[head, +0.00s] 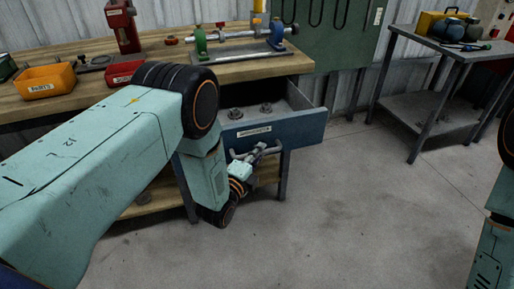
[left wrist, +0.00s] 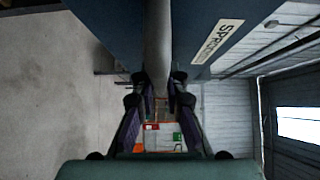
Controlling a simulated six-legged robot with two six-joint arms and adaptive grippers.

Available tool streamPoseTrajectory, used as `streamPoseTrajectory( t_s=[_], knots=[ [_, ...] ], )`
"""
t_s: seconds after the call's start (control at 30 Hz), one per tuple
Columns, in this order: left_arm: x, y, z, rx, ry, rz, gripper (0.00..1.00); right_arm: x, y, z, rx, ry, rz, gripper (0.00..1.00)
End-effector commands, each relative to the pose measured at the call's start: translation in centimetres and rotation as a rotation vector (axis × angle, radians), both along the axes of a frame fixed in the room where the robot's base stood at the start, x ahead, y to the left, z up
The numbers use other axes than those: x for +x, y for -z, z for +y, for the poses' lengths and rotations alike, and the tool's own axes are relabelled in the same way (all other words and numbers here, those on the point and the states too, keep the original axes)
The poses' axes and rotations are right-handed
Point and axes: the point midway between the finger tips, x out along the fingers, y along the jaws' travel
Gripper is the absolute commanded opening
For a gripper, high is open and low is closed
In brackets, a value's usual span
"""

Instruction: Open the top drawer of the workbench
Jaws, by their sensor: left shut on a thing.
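The workbench (head: 70,108) has a wooden top and stands along the wall at the left. Its blue top drawer (head: 300,128) is pulled out, with a few metal parts visible inside. The drawer front carries a white label, which also shows in the left wrist view (left wrist: 217,41). My left gripper (head: 262,152) is at the drawer front, below the label. In the left wrist view its fingers (left wrist: 159,82) are closed on the grey bar handle (left wrist: 158,35). My left arm hides part of the drawer's left side. My right gripper is out of view.
On the bench top are an orange bin (head: 47,81), a red bin (head: 122,73), a red press (head: 122,25) and a shaft fixture (head: 240,40). A metal side table (head: 445,50) stands at the right. The concrete floor (head: 370,200) before the drawer is clear.

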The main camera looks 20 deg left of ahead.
Motion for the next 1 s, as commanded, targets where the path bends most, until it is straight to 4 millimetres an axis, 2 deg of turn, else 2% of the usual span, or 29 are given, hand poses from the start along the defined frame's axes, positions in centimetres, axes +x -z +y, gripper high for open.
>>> streamPoseTrajectory(
  t_s=[0.33,0.8,0.83,1.0],
  knots=[
    [-0.85,-0.15,-0.56,0.0,-0.001,-0.004,0.0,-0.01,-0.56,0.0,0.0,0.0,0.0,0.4],
    [-1.05,-0.16,-0.71,0.0,-0.002,-0.005,0.0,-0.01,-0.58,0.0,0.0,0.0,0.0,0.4],
    [-1.06,-0.16,-0.72,0.0,-0.002,-0.005,0.14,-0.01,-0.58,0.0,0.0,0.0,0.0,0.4],
    [-1.14,-0.15,-0.78,0.0,-0.001,-0.005,0.29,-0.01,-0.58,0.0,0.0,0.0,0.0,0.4]
  ],
)
